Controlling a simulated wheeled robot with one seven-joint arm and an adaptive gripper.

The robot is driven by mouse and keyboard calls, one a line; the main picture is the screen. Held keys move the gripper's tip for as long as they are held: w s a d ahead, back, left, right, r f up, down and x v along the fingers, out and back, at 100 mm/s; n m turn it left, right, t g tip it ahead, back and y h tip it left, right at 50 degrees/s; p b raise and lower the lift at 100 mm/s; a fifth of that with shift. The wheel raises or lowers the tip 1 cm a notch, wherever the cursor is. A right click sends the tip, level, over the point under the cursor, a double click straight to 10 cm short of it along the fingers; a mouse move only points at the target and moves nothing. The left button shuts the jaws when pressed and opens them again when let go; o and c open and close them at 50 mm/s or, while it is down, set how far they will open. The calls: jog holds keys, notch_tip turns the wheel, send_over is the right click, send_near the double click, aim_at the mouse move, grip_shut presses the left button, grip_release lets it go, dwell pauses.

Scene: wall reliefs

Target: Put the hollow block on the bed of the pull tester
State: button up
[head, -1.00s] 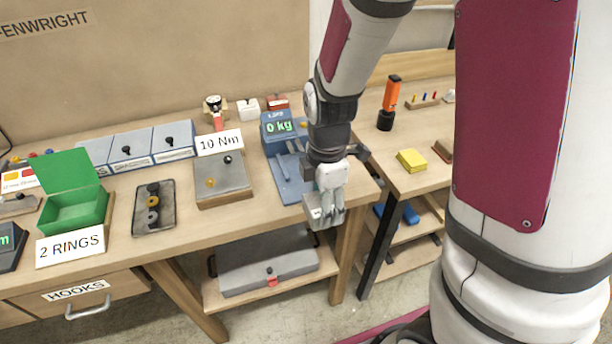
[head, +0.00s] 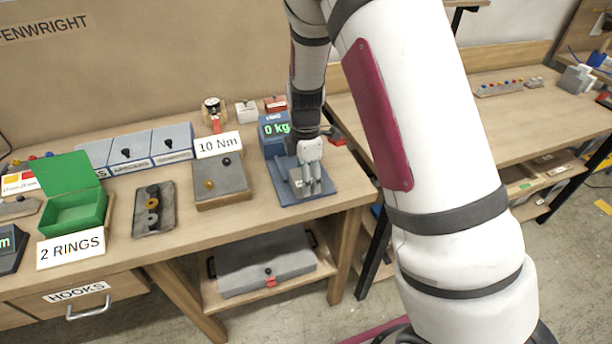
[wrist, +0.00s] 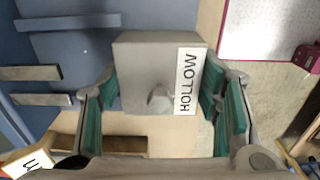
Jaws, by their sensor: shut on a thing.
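The hollow block (wrist: 145,60) is a grey block with a white label reading HOLLOW and a small knob on its face. In the wrist view it sits between the green pads of my gripper (wrist: 163,100), which is shut on it. In the head view my gripper (head: 312,186) points down over the blue bed (head: 328,186) of the pull tester (head: 272,143). The tester's display reads 0 kg. The block (head: 296,180) is partly hidden there by the fingers. I cannot tell whether its underside touches the bed.
A grey plate (head: 222,184) with a 10 Nm sign (head: 218,145) stands left of the tester. A dark tray (head: 153,222) with rings and a green box (head: 75,212) are farther left. A red thing (head: 337,138) lies behind the bed's right. A second bench stands at right.

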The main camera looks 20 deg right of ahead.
jog(key=shift+f, duration=0.25)
jog(key=o, duration=1.3)
notch_tip(320, 180, up, 12)
jog(key=shift+r+b, duration=0.1)
jog(key=shift+b, duration=0.5)
jog(key=s+r+m+t, duration=0.2)
jog(key=s+r+m, duration=0.6)
jog(key=s+r, duration=0.35)
jog(key=s+r+m+t, duration=0.1)
jog(key=s+m, duration=0.2)
jog(key=s, duration=0.2)
jog(key=s+r+m+t, duration=0.1)
jog(key=s+m, duration=0.2)
jog(key=s, duration=0.1)
jog(key=s+r+m+t, duration=0.1)
jog(key=s+m, duration=0.3)
jog(key=s, duration=0.1)
jog(key=shift+s+d, duration=0.15)
jog(key=shift+s, duration=0.2)
